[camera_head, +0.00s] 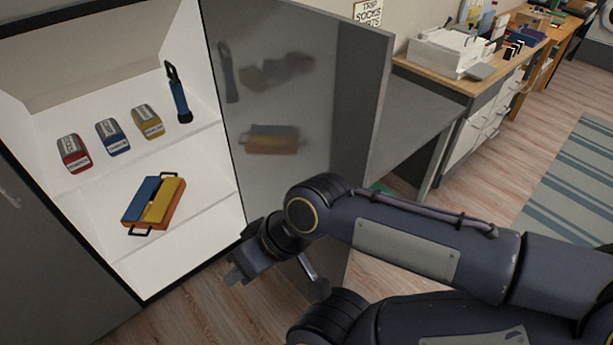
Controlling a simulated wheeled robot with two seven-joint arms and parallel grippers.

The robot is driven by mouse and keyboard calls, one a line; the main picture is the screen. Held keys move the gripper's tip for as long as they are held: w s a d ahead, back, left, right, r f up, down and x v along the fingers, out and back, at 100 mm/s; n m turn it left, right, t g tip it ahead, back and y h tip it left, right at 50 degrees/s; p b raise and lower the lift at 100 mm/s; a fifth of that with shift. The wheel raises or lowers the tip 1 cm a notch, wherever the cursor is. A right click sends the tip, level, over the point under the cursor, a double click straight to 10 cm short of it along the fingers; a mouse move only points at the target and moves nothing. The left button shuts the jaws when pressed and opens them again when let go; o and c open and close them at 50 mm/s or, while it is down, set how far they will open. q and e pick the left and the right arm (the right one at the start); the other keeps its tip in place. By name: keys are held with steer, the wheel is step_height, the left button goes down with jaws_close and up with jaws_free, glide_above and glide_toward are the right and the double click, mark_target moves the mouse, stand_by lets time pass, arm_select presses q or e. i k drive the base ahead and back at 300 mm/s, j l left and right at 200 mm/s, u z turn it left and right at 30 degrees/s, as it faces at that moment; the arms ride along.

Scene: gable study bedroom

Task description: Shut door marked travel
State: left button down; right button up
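A grey cabinet door (300,75) stands wide open, hinged at the right side of a white-lined cabinet (75,205). Its glossy inner face reflects the shelf contents. I see no readable travel label on it. My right gripper (236,276) is in front of the lower part of the door, near the cabinet's lower right corner. I cannot tell whether it touches the door or how far its fingers are apart. My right arm hides the door's lower right part. My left gripper is out of view.
The shelves hold a red, a blue and a yellow labelled item (147,122), a dark blue torch-like item (180,97) and a blue-and-yellow case (153,203). A wooden-topped desk (440,76) stands behind the door at right. A striped rug (575,190) lies on the floor.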

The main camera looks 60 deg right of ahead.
mark_target(301, 87)
steer(key=k+l, duration=0.85)
steer(key=l, duration=0.95)
steer(key=i+l, duration=0.1)
steer(key=l, duration=0.65)
steer(key=i+l, duration=0.15)
steer(key=l, duration=0.15)
steer(key=i+l, duration=0.2)
steer(key=k+l, duration=0.1)
steer(key=l, duration=0.2)
steer(key=k+l+u, duration=0.1)
steer(key=l, duration=0.2)
steer(key=k+l, duration=0.1)
steer(key=l, duration=0.2)
steer(key=u, duration=0.05)
